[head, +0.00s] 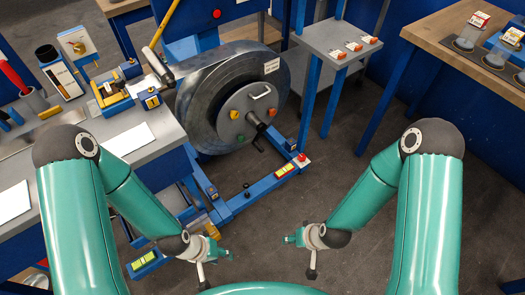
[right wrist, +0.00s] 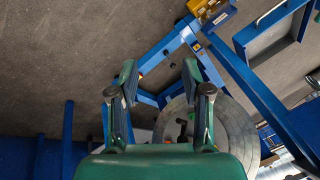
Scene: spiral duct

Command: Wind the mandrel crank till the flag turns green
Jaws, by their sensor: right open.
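The grey coil drum (head: 190,110) stands on a blue frame in the upper middle of the head view. Its round hub plate (head: 238,128) carries a white handle, small coloured knobs and a central shaft. A dark crank arm (head: 258,144) seems to hang at the shaft. I cannot make out a flag for certain. My left gripper (head: 230,254) is low in the head view, apart from the drum; its jaw opening is unclear. My right gripper (head: 287,240) is to its right, open and empty. In the right wrist view its fingers (right wrist: 160,82) are spread, with the drum (right wrist: 236,128) beyond.
The blue floor frame (head: 245,196) extends before the drum, with a red button (head: 302,158) on it. A grey workbench (head: 165,137) stands left. A grey shelf stand (head: 318,38) with orange-tagged items is behind right. A wooden table (head: 440,28) is far right.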

